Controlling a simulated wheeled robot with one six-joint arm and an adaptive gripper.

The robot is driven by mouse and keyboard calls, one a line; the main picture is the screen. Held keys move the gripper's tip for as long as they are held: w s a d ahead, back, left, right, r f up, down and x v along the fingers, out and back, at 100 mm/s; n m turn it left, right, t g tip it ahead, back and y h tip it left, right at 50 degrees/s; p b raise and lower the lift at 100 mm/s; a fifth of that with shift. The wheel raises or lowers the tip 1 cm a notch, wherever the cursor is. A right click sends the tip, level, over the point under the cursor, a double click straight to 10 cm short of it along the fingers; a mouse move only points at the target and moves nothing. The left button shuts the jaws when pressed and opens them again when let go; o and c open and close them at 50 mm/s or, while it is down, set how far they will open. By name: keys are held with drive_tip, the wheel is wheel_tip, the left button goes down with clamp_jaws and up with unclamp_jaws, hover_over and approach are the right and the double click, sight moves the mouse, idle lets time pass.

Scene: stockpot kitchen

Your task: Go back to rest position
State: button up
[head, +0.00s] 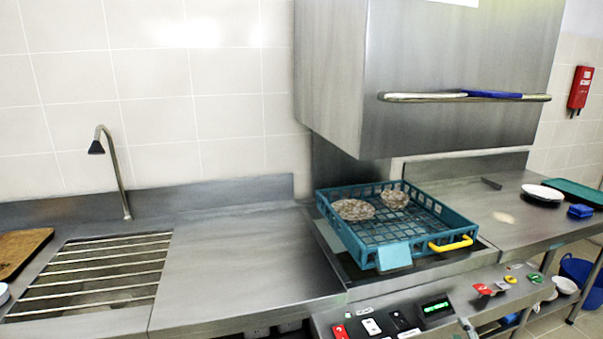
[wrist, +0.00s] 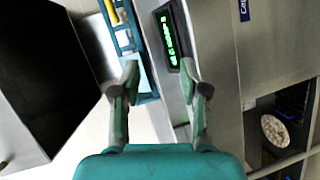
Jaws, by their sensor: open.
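My gripper (wrist: 162,84) shows in the wrist view with its two fingers spread apart and nothing between them. Its teal body fills the bottom of that view. Beyond the fingertips are the steel front of the dishwasher and its green-lit display (wrist: 171,35). I cannot make out my gripper in the head view.
A teal rack (head: 345,232) with two patterned dishes (head: 353,209) and a yellow handle (head: 451,244) sits under the raised dishwasher hood (head: 440,60). The control panel (head: 435,310) is in front. The left counter (head: 240,255) is clear beside the barred sink (head: 90,270).

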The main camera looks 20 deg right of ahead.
drive_tip(key=s+a+f+m+y, duration=0.1)
drive_tip(key=s+a+f+m, duration=0.3)
drive_tip(key=s+a, duration=0.7)
drive_tip(key=s+a+f+m+y, duration=0.1)
drive_tip(key=s+a+f+m, duration=0.4)
drive_tip(key=a, duration=1)
drive_tip(key=s+a+r+y, duration=0.1)
drive_tip(key=s+a+r, duration=0.2)
drive_tip(key=s, duration=0.5)
drive_tip(key=s+a+r+m+y, duration=0.1)
drive_tip(key=s+a+r, duration=0.3)
drive_tip(key=s, duration=0.4)
drive_tip(key=s+a+r+m+y, duration=0.1)
drive_tip(key=s+a+r, duration=0.3)
drive_tip(key=s, duration=0.5)
drive_tip(key=shift+a+r+y, duration=0.15)
drive_tip(key=shift+a+y, duration=0.3)
drive_tip(key=shift+y, duration=0.05)
